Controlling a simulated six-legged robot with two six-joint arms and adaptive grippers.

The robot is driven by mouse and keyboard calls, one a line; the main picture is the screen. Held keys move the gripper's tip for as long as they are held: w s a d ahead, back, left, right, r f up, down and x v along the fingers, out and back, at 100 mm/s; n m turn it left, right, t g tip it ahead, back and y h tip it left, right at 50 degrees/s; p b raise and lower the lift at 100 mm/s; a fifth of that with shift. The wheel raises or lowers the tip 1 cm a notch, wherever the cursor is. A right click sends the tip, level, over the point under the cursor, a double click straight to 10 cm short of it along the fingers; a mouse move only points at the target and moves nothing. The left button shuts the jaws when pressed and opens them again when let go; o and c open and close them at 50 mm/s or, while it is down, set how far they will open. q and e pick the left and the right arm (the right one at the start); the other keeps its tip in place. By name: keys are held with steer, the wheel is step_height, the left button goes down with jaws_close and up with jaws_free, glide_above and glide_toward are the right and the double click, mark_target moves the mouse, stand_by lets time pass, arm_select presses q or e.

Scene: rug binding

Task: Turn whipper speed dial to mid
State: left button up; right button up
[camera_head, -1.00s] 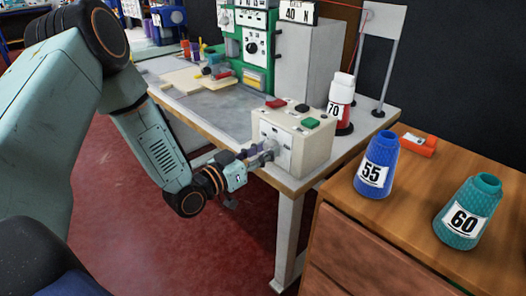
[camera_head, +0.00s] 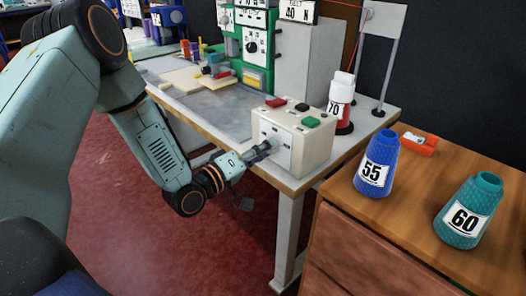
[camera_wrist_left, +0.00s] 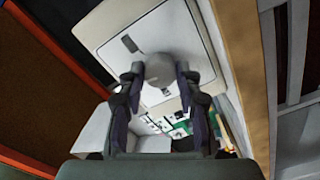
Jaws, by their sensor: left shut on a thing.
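The pale control box (camera_head: 308,152) stands at the near right corner of the work table, with a red, a black and a green button on top. Its front face carries the speed dial, a round grey knob (camera_wrist_left: 158,72) that shows in the left wrist view. My left gripper (camera_head: 265,150) reaches the front face from the left. In the left wrist view, its two fingers (camera_wrist_left: 158,85) lie on either side of the knob, shut on it. In the head view the gripper mostly hides the dial. I cannot read the dial's setting.
A green and grey machine (camera_head: 252,48) stands behind the box. A red-and-white cone marked 70 (camera_head: 341,90) stands behind it to the right. A wooden cabinet (camera_head: 400,240) at the right bears a blue cone (camera_head: 376,165), a teal cone (camera_head: 470,212) and an orange item (camera_head: 418,146).

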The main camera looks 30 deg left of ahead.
arm_select(q)
steer(key=shift+d+f+n, duration=0.1)
steer(key=shift+n, duration=0.7)
steer(key=shift+s, duration=0.1)
steer(key=o, duration=1.1)
steer(key=shift+o, duration=0.2)
steer(key=v, duration=0.7)
steer(key=shift+s, duration=0.15)
